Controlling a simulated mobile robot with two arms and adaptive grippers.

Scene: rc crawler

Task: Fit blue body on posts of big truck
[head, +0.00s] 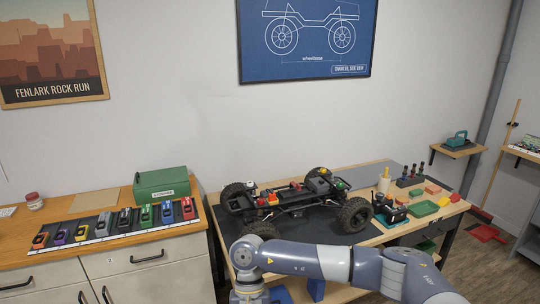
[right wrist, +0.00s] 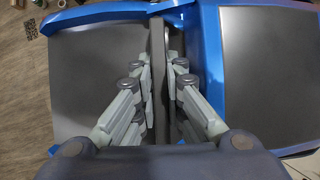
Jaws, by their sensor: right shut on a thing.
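The big truck (head: 290,203) is a black chassis with large knobby tires on the workbench. Small red, yellow and green parts stand up from it; I cannot tell which are the posts. The blue body shows in the right wrist view (right wrist: 110,13), with blue edges and dark grey panels. My right gripper (right wrist: 160,70) is shut on a grey upright piece in the middle of the body. In the head view, blue parts of the body (head: 316,289) show below my right arm, in front of the truck; the rest and the right gripper are hidden. My left gripper is not in view.
Several small toy cars stand on a display mat (head: 87,247) on the left cabinet, beside a green box (head: 161,184). Right of the truck are a radio controller (head: 389,210), a green tray (head: 423,209) and tools. My right arm crosses in front of the bench.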

